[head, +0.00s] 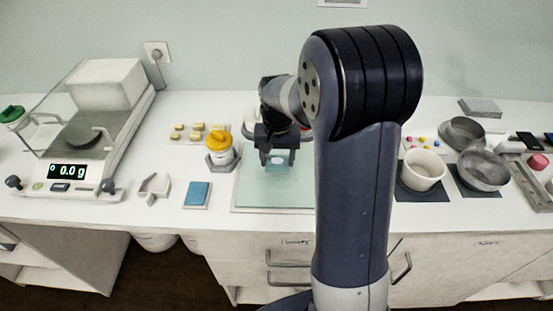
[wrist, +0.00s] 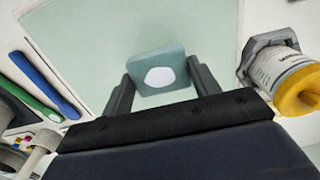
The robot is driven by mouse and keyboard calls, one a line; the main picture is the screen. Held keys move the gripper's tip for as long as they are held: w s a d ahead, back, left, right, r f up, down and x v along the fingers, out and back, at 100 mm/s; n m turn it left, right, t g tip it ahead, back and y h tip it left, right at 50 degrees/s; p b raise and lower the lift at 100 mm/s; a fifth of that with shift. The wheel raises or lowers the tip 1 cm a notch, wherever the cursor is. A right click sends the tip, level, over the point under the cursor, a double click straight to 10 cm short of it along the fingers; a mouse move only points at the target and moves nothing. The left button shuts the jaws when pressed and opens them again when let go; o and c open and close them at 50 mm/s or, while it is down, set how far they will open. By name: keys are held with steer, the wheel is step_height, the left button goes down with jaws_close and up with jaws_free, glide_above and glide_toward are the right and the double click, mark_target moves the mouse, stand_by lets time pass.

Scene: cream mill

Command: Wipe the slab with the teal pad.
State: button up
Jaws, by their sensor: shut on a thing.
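The slab (head: 252,191) is a pale green glassy plate with a light border, flat on the bench in front of my arm. It also fills the upper middle of the wrist view (wrist: 90,55). My gripper (head: 277,160) is over the slab's far part and points down. In the wrist view, my gripper (wrist: 158,90) is shut on the teal pad (wrist: 146,60), a small squarish block with a white oval on its face. I cannot tell whether the pad touches the slab. My arm hides the slab's right edge in the head view.
A yellow-capped jar (head: 219,148) stands close left of the slab, with a blue block (head: 197,194) nearer the front. A scale (head: 85,150) is at the left. A white bowl (head: 422,170) and metal bowls (head: 484,171) are at the right. Blue and green tools (wrist: 45,85) lie beside the slab.

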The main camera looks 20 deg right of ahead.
steer(key=shift+r+p, duration=1.65)
steer(key=shift+r, duration=0.8)
